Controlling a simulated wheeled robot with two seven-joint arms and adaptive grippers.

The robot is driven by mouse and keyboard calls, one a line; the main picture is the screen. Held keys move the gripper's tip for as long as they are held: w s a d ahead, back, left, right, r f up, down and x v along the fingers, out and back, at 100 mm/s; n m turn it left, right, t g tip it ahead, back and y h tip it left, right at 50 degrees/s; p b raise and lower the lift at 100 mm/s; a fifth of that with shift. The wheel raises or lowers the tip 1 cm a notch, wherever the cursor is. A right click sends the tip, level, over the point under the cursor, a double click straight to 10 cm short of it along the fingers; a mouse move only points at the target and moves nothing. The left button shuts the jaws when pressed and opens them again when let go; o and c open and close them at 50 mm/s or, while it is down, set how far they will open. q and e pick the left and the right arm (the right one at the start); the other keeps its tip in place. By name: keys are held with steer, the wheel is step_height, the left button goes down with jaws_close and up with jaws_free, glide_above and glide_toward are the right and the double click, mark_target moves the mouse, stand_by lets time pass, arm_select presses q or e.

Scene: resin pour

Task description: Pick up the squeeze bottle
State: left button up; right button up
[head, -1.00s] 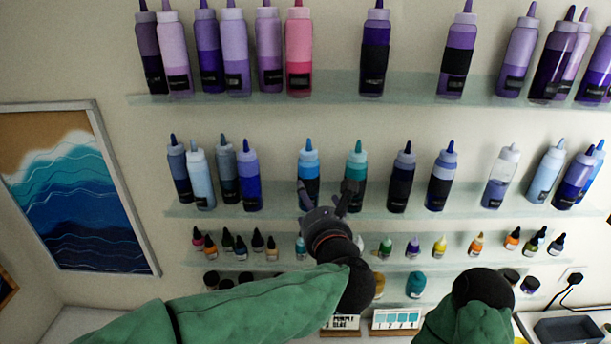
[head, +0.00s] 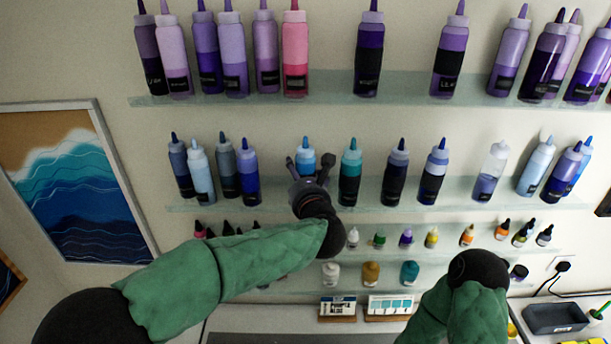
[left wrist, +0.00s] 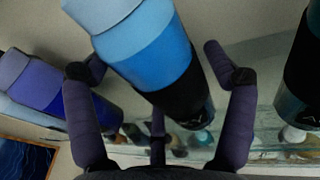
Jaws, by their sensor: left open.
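Several squeeze bottles stand on glass shelves in the head view; the frames do not show which one the task means. A light blue squeeze bottle (head: 305,160) on the middle shelf is right in front of my left gripper (head: 310,170). In the left wrist view the blue bottle (left wrist: 160,60) fills the space between the spread fingers of the left gripper (left wrist: 160,95). The gripper is open, and I cannot tell whether the fingers touch the bottle. The bottle's lower part is hidden in the head view. My right arm shows at lower right, its gripper not discernible.
A teal bottle (head: 350,172) stands close on the right and a dark blue bottle (head: 248,172) on the left. The upper shelf (head: 410,88) holds purple and pink bottles. Small dropper bottles stand below. A dark tray (head: 555,317) lies at lower right.

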mark_target(301, 153)
arm_select(q)
steer(key=shift+s, duration=0.15)
steer(key=shift+c, duration=1)
steer(key=c, duration=0.9)
steer(key=shift+c, duration=0.3)
steer(key=shift+r, duration=0.1)
steer(key=shift+s+r+b, duration=0.15)
steer(key=shift+r+b, duration=0.1)
steer(key=shift+b, duration=0.15)
step_height(301, 153, up, 7)
steer(key=shift+s+f+b, duration=0.1)
steer(key=shift+b, duration=0.55)
arm_select(e)
step_height(301, 153, down, 2)
steer(key=shift+f, duration=0.1)
step_height(301, 153, down, 5)
steer(key=b, duration=0.4)
steer(key=shift+s+r+b, duration=0.1)
steer(key=shift+r+b, duration=0.1)
steer(key=shift+b, duration=0.15)
arm_select(q)
steer(key=a+f+v, duration=0.1)
steer(key=v, duration=0.8)
steer(key=s+a+f+v, duration=0.1)
steer(key=a+v, duration=0.1)
steer(key=v, duration=0.8)
steer(key=shift+a+f, duration=0.25)
steer(key=shift+f, duration=0.35)
arm_select(e)
steer(key=shift+f, duration=0.15)
